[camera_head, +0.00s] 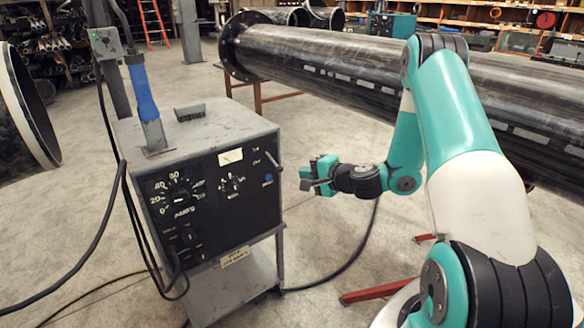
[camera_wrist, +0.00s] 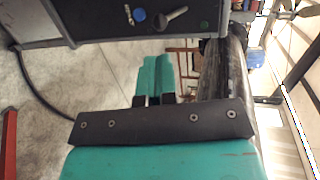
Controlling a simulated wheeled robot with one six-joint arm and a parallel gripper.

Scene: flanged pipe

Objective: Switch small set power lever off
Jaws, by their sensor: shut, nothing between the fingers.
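The small set power lever (camera_head: 271,158) is a short grey lever at the upper right of the welder's black front panel, above a blue knob (camera_head: 268,178). In the wrist view the lever (camera_wrist: 177,14) slants out from the panel at the top, beside the blue knob (camera_wrist: 139,15). My gripper (camera_head: 307,179) is to the right of the panel in the head view, apart from the lever. The wrist view shows its two teal fingers (camera_wrist: 155,75) side by side, shut and empty, below the panel edge. Nothing hides the lever.
The grey welder (camera_head: 210,122) stands on a stand with a large dial (camera_head: 181,197) and cables at its left. A long black flanged pipe (camera_head: 320,55) runs behind my arm. Red metal legs (camera_head: 378,291) stand on the floor. Concrete floor is open between machine and arm.

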